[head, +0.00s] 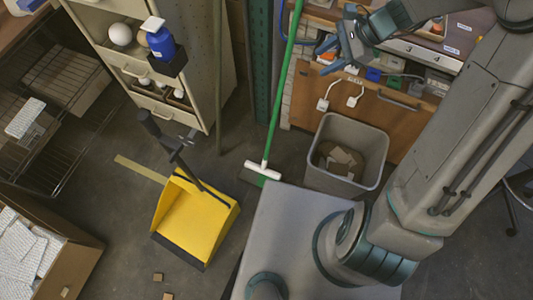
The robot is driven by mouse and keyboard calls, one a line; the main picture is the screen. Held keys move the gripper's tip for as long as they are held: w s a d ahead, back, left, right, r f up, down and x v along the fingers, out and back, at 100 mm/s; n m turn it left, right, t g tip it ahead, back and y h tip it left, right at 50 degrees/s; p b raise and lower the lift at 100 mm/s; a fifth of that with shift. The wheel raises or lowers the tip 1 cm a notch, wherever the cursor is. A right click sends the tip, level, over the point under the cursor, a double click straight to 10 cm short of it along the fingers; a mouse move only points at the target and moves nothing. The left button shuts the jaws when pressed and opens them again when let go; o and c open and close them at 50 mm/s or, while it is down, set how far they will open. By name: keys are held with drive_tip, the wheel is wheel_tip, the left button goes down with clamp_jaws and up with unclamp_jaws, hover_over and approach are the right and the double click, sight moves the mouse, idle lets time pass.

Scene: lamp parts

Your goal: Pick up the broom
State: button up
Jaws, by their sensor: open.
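My gripper (340,47) is open and empty, at the upper middle of the picture. It is to the right of the handle and apart from it, as far as the picture shows.
A yellow dustpan (193,218) stands left of the broom head. A grey bin (346,155) with cardboard scraps is to its right. A workbench (395,115) and a beige cabinet (205,70) flank the handle. Small brown blocks (158,277) lie on the floor.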

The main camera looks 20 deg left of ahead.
drive_tip(key=w+a+f+m+t+y+b, duration=0.1)
drive_tip(key=w+a+f+m+y+b, duration=0.2)
drive_tip(key=w+f+m, duration=0.35)
drive_tip(key=w+a+f+m+y+b, duration=0.3)
drive_tip(key=w+f+m, duration=0.1)
drive_tip(key=f, duration=0.5)
drive_tip(key=b, duration=0.2)
approach(282, 81)
wheel_tip(282, 81, down, 3)
drive_tip(key=a, duration=0.2)
drive_tip(key=shift+n, duration=0.25)
drive_tip(key=shift+w+a+r+b+x, duration=0.15)
drive_tip(key=shift+b+x, duration=0.1)
drive_tip(key=shift+x, duration=1)
drive_tip(key=shift+w+r+b+x, duration=0.1)
drive_tip(key=shift+r+b+x, duration=0.15)
drive_tip(key=shift+x, duration=1)
drive_tip(key=shift+w+a+r+b+x, duration=0.1)
drive_tip(key=shift+b+x, duration=0.2)
drive_tip(key=shift+x, duration=0.9)
drive_tip(key=shift+r, duration=0.1)
clamp_jaws()
